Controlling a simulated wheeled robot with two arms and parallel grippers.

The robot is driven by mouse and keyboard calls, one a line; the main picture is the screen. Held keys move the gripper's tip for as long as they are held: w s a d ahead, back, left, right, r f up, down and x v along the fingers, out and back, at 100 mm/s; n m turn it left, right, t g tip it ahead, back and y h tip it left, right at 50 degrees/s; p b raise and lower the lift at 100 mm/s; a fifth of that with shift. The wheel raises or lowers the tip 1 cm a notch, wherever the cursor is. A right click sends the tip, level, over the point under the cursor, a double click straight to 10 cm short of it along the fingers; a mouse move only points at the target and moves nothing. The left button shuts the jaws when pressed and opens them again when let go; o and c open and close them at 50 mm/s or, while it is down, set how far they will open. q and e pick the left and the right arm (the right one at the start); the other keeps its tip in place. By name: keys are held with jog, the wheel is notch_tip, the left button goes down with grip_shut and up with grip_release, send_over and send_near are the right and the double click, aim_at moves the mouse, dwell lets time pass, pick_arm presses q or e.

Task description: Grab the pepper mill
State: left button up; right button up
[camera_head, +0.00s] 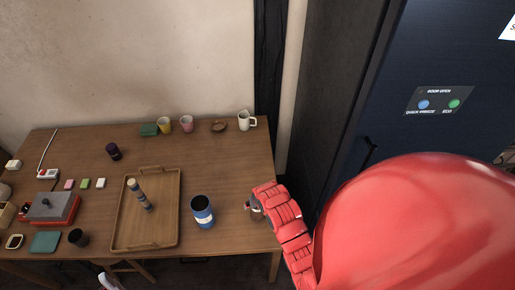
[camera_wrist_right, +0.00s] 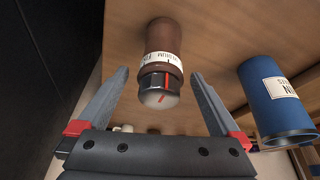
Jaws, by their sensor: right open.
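The pepper mill (camera_wrist_right: 162,62) is a brown cylinder with a white lettered band and a dark, silver-tipped end with a red mark. In the right wrist view it stands out between the two fingers of my right gripper (camera_wrist_right: 160,74), which is open, with a gap visible on both sides. In the head view my right gripper (camera_head: 252,206) is over the table's right front part, and my red arm hides most of that spot, so the mill is hardly visible there.
A blue labelled canister (camera_head: 203,212) stands just left of my right gripper and also shows in the wrist view (camera_wrist_right: 276,100). A wooden tray (camera_head: 165,222) holds a striped stick-like object (camera_head: 139,195). A white mug (camera_head: 246,120) and cups stand at the back.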

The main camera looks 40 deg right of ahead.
jog(key=shift+w+f, duration=0.15)
jog(key=shift+f, duration=0.25)
jog(key=shift+c, duration=0.2)
grip_shut()
